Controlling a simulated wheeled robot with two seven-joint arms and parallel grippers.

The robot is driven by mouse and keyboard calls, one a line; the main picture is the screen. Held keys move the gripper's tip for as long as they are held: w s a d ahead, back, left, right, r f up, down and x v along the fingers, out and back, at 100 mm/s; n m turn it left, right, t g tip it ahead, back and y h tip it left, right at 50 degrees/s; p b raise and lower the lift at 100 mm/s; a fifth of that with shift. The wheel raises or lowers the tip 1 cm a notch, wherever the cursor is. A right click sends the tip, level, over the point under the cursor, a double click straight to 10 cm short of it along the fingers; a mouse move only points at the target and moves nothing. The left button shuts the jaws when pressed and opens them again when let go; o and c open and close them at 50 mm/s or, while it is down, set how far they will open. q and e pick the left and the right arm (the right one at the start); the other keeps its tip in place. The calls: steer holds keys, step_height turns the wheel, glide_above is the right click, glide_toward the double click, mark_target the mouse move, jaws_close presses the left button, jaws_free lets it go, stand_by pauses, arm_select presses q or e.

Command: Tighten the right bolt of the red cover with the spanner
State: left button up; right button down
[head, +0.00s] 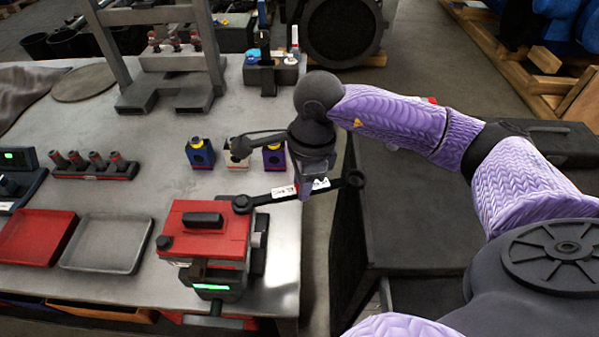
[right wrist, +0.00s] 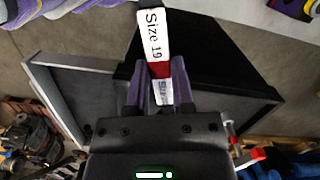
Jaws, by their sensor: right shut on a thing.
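The red cover (head: 225,247) sits on a dark block near the front edge of the bench, with a black handle on top. A dark bolt (head: 164,242) shows at its left corner. My right gripper (head: 311,187) is shut on the dark spanner (head: 265,199), around its middle. The spanner's left ring end lies over the cover's upper right corner and hides the right bolt there; I cannot tell whether it is seated. Its other end points right, past the bench edge. My left gripper is not in view.
A red tray (head: 35,238) and a grey tray (head: 105,245) lie left of the cover. Blue, white and purple small boxes (head: 200,155) stand behind it. A rack of several sockets (head: 95,165) is at left. A dark cabinet (head: 420,215) stands right of the bench.

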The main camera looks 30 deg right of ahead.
steer(key=shift+s+a+m, duration=0.15)
steer(key=shift+s+m, duration=0.05)
steer(key=shift+m, duration=0.1)
steer(key=shift+s+a+m+p, duration=0.35)
steer(key=shift+s+m, duration=0.45)
steer(key=shift+m, duration=0.2)
steer(key=s+a+m, duration=0.1)
steer(key=m, duration=0.1)
steer(key=s+a+m, duration=0.2)
steer(key=m, duration=0.1)
steer(key=shift+s+t+h+p, duration=0.15)
steer(key=shift+t+h+p, duration=0.15)
steer(key=shift+t+p, duration=0.1)
